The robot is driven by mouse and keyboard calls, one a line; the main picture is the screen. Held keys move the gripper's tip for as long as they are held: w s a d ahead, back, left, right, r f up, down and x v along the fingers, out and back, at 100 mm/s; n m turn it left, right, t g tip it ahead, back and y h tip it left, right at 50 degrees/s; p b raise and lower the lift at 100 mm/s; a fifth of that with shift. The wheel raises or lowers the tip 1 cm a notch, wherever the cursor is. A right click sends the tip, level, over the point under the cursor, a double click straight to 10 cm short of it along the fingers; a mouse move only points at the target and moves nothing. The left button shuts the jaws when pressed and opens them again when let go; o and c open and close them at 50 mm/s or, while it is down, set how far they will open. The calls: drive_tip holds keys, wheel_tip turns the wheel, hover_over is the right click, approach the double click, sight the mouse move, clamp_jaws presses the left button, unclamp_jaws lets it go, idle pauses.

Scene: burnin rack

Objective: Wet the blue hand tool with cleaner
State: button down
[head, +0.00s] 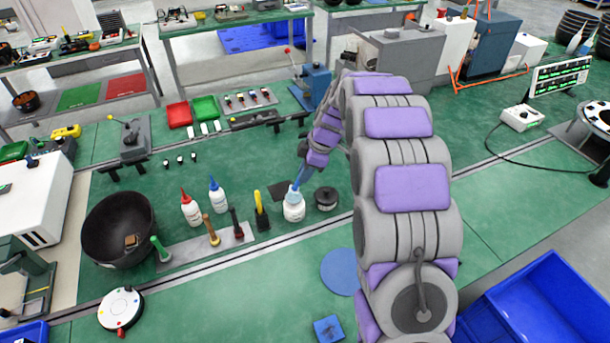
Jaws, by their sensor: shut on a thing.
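My gripper (304,152) is shut on the blue hand tool (300,175) above the green bench. The tool points down and slightly left. Its lower end is at the mouth of a white, wide-topped container (294,211), which is likely the cleaner. I cannot tell how deep the tip is inside, or whether it is wet. The fingers are small and partly hidden by my own wrist.
A black lidded tin (326,199) stands right of the container. A large black bowl (122,228) sits left.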

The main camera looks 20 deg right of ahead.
drive_tip(key=shift+r, duration=2)
